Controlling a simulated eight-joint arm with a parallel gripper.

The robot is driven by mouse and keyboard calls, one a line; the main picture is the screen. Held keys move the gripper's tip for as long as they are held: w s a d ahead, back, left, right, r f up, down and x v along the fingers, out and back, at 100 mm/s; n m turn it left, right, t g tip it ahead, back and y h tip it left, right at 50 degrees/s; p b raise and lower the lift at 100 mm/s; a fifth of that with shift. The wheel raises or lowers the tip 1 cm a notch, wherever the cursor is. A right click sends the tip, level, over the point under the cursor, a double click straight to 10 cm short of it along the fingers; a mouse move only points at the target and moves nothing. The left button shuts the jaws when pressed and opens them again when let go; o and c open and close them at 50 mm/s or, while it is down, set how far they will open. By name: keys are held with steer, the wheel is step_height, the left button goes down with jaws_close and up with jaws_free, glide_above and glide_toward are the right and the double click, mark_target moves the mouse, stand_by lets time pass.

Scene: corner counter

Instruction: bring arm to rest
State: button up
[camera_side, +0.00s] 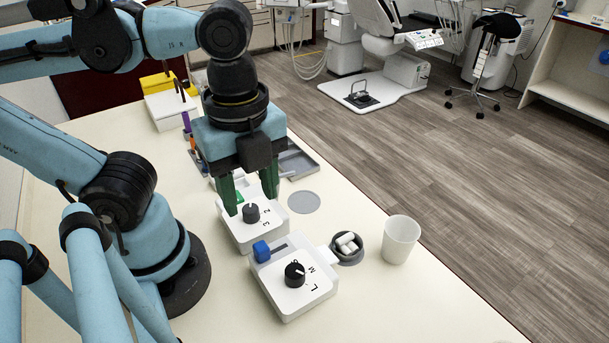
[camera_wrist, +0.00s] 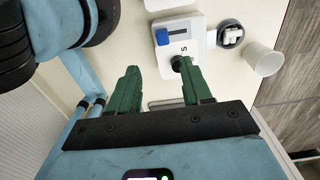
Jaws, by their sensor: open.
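My gripper (camera_side: 252,187) has green fingers and points down over the counter (camera_side: 365,298). The fingers are spread apart with nothing visible between them, and they show again in the wrist view (camera_wrist: 160,85). In the side view they are over or beside a white box with a black knob (camera_side: 251,212), marked with numbers. I cannot tell whether a finger touches that box. A second white box (camera_side: 297,301) with a black knob, letters and a blue slider (camera_side: 262,251) stands in front of it.
A white cup (camera_side: 400,239) and a grey bowl (camera_side: 346,249) with white pieces stand right of the boxes. A grey disc (camera_side: 304,202) lies behind them, near a grey tray (camera_side: 297,163). White and yellow boxes (camera_side: 170,107) stand farther back. The counter's front right is clear.

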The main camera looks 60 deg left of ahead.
steer(key=shift+w, duration=0.1)
steer(key=w+a+f+n+t, duration=0.1)
steer(key=w+a+n+t, duration=0.2)
steer(key=w+n, duration=0.4)
steer(key=w+a+f+n+t, duration=0.2)
steer(key=w+a+n+t, duration=0.2)
steer(key=w+n, duration=0.3)
steer(key=a+n, duration=0.1)
steer(key=n, duration=0.3)
steer(key=shift+a+f, duration=0.15)
steer(key=shift+f, duration=0.15)
